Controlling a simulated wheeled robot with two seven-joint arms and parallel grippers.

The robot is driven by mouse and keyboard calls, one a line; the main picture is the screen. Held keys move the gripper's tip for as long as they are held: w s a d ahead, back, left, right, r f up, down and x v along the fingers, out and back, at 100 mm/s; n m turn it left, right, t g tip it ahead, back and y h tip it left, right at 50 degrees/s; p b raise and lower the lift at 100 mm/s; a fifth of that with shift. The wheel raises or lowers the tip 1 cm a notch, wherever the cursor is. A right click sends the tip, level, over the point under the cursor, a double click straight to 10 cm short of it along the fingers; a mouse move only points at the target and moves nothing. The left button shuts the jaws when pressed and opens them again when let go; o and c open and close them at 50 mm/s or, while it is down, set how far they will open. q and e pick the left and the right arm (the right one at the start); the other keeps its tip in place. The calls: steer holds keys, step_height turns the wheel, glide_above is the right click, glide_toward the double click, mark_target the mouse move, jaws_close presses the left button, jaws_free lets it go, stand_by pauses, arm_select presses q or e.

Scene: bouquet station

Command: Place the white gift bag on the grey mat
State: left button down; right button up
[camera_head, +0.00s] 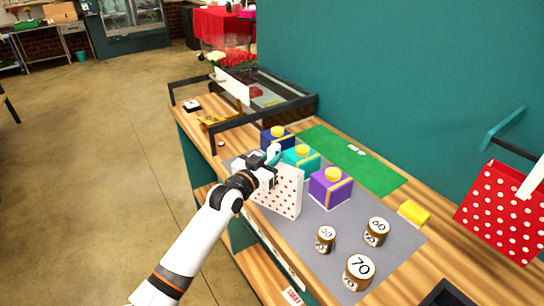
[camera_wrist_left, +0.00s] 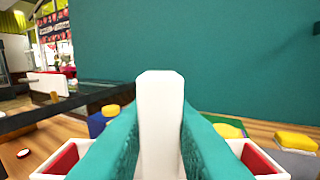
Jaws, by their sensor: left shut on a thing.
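The white gift bag (camera_head: 286,192) with small red dots is upright at the front left part of the grey mat (camera_head: 306,248). My left gripper (camera_head: 274,157) is shut on its white handle (camera_wrist_left: 160,120), which stands between the teal fingers in the left wrist view. The bag's red inside (camera_wrist_left: 258,158) shows on both sides of the fingers there. I cannot tell whether the bag's bottom touches the mat. My right gripper is not in view.
Boxes in navy (camera_head: 275,140), teal (camera_head: 302,160) and purple (camera_head: 329,189) stand behind the bag. Numbered brown jars (camera_head: 358,274) stand on the mat's right part. A green mat (camera_head: 365,169) lies along the wall. A red dotted bag (camera_head: 500,213) is at the right.

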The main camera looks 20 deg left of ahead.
arm_select(q)
steer(key=shift+f, duration=0.1)
steer(key=c, duration=1.3)
jaws_free()
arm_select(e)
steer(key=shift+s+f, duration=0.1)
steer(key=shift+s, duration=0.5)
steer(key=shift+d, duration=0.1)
